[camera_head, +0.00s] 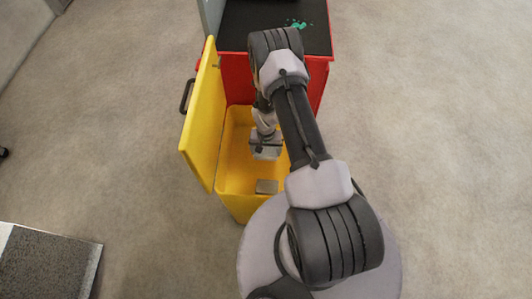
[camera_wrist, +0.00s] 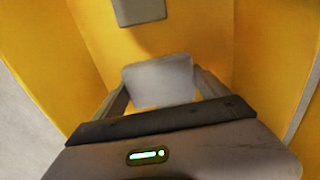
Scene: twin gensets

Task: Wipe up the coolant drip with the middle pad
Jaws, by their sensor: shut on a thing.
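My gripper (camera_head: 266,153) is down in the open yellow bin and is shut on a flat grey pad. In the wrist view, my gripper (camera_wrist: 160,88) has one finger on each side of this grey pad (camera_wrist: 158,78). A second grey pad (camera_head: 266,187) lies in the bin toward its near end, apart from the held one; it also shows at the top of the wrist view (camera_wrist: 138,10). No third pad shows; my arm hides part of the bin. The green coolant drip (camera_head: 298,25) lies on the black top of the red cabinet.
The yellow bin (camera_head: 228,200) stands against the red cabinet (camera_head: 236,75). Its yellow lid (camera_head: 203,120), with a dark handle, stands open on the left. The bin walls are close around my gripper. A dark-topped block (camera_head: 48,262) is at lower left. The floor on both sides is clear.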

